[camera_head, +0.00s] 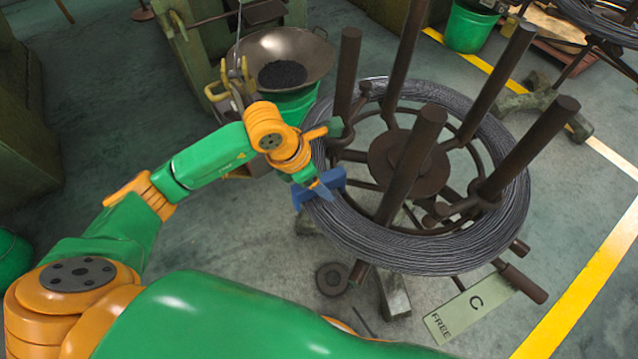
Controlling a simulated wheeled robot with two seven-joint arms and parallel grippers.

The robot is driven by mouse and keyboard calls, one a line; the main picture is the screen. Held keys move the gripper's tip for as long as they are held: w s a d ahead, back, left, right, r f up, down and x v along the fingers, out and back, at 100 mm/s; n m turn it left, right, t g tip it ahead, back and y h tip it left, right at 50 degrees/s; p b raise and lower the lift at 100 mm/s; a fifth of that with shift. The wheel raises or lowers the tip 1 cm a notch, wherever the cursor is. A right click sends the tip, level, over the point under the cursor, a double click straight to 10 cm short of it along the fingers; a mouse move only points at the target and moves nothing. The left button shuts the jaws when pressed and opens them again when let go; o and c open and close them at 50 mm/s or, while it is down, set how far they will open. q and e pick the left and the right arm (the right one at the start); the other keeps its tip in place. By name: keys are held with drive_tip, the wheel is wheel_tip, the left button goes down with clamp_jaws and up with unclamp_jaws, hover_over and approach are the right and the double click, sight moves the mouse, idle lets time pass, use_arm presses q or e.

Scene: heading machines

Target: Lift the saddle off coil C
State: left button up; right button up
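Coil C (365,240) is a thick ring of dark grey wire lying around the upright posts of a brown spoked stand. A blue saddle (331,179) sits over the coil's left side, with one part hanging on the outer side. My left gripper (318,187) reaches in from the left and is right at the saddle, its tip overlapping it in the picture. The wrist hides part of the fingers, so I cannot tell whether they are shut on the saddle. My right gripper is out of view.
Tall brown posts (413,165) rise inside the coil. A label plate (470,306) reading "C" and "FREE" lies at the front right. A metal pan (312,52) with dark pieces stands behind the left arm. Yellow floor lines (590,275) run at right.

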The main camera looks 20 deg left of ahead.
use_arm(q)
drive_tip(key=shift+f+b, duration=0.25)
drive_tip(key=shift+b, duration=0.1)
idle(0.3)
clamp_jaws()
